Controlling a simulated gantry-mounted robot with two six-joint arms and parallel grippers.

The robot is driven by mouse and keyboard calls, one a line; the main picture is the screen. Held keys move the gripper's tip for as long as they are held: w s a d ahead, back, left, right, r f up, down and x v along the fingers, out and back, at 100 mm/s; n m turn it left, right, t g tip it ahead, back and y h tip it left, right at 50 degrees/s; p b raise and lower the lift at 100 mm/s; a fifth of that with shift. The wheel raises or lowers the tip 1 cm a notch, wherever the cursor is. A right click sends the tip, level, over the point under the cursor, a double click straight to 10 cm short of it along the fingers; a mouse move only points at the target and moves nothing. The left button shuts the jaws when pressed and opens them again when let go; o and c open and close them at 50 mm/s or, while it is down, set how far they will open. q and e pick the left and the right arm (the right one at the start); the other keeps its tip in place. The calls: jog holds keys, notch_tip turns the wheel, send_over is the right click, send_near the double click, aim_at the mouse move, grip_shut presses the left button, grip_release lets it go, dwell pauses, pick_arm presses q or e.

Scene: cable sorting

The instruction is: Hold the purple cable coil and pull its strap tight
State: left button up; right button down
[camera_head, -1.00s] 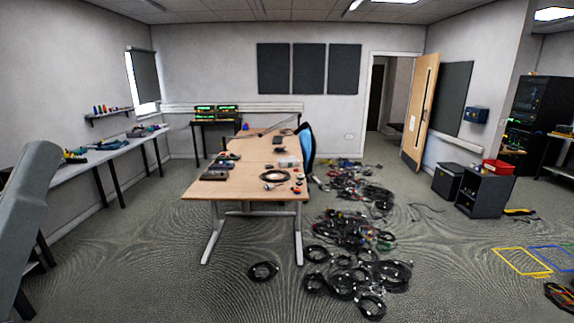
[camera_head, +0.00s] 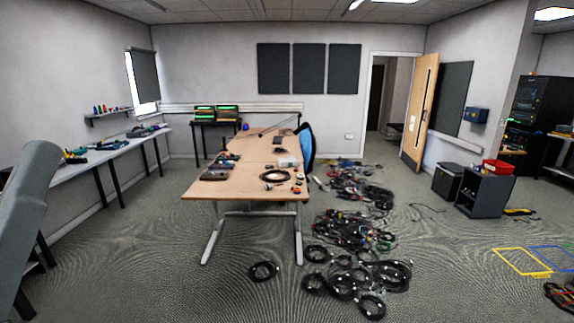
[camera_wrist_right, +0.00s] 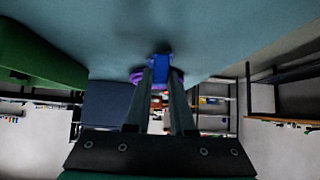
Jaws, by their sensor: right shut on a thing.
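In the right wrist view, the purple cable coil (camera_wrist_right: 177,75) shows as a small purple piece around and behind my fingertips, most of it hidden. A blue piece (camera_wrist_right: 161,67), which may be its strap, sits between the tips of my right gripper (camera_wrist_right: 161,76). The fingers are shut on this blue piece, close against the purple coil. I cannot tell how tight the strap is. My left gripper is in neither view, and the head view does not show my right gripper or the purple coil clearly.
In the head view, a wooden table (camera_head: 240,185) stands in the middle with small items and a dark coil (camera_head: 274,175) on it. Several black cable coils (camera_head: 343,285) lie on the floor to its right. Yellow and blue frames (camera_head: 521,262) mark the floor at right.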

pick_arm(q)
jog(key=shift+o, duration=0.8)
